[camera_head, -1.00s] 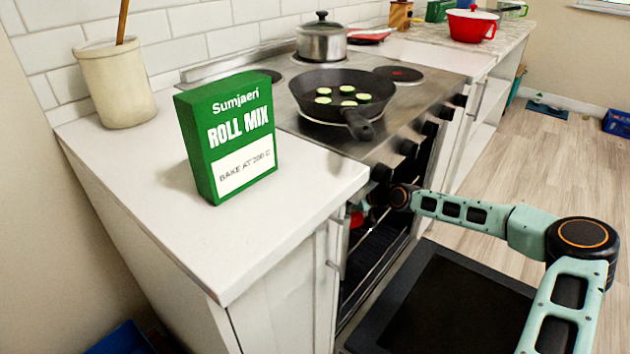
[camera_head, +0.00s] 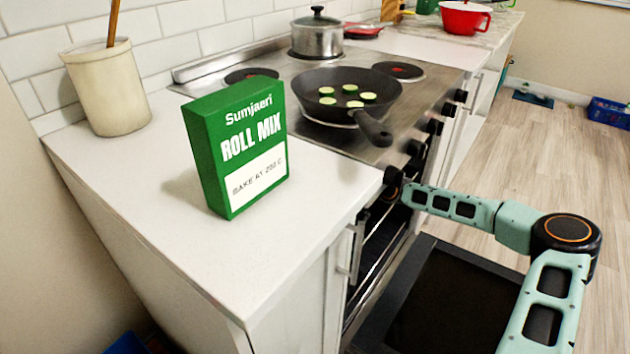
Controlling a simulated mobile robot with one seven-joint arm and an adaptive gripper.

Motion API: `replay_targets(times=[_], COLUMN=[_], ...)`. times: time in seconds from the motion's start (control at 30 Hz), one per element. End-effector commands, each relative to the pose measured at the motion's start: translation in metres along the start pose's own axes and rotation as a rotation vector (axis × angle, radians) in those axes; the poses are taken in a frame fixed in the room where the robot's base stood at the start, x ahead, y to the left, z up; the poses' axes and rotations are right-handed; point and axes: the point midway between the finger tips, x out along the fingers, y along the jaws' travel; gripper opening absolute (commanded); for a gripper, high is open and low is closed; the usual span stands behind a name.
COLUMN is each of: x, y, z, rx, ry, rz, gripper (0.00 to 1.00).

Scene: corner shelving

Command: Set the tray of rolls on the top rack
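The oven stands open below the stove, with its dark door (camera_head: 445,305) folded down. Part of an oven rack (camera_head: 372,262) shows in the narrow gap beside the white cabinet. My arm reaches from the right over the door to the oven opening. Its far end is at the upper front of the oven, and my gripper is hidden behind the counter corner and cabinet. The tray of rolls is not visible. I cannot tell whether my gripper holds anything.
A green roll mix box (camera_head: 237,145), printed "BAKE AT 200 C", stands on the white counter (camera_head: 245,240) near a utensil crock (camera_head: 106,88). A frying pan (camera_head: 345,97) with vegetable slices and a lidded pot (camera_head: 316,36) sit on the stove.

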Motion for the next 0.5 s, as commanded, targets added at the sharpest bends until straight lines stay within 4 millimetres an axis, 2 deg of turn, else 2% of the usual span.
replay_targets(times=[0.43, 0.47, 0.5], x=[0.0004, 0.0000, -0.0001], y=[0.0007, 0.0003, 0.0002], z=[0.0020, 0.0027, 0.0025], rx=[-0.002, -0.002, -0.001], ry=[0.004, 0.001, 0.001], rz=[0.000, -0.001, -0.001], gripper=[0.30, 0.89, 0.93])
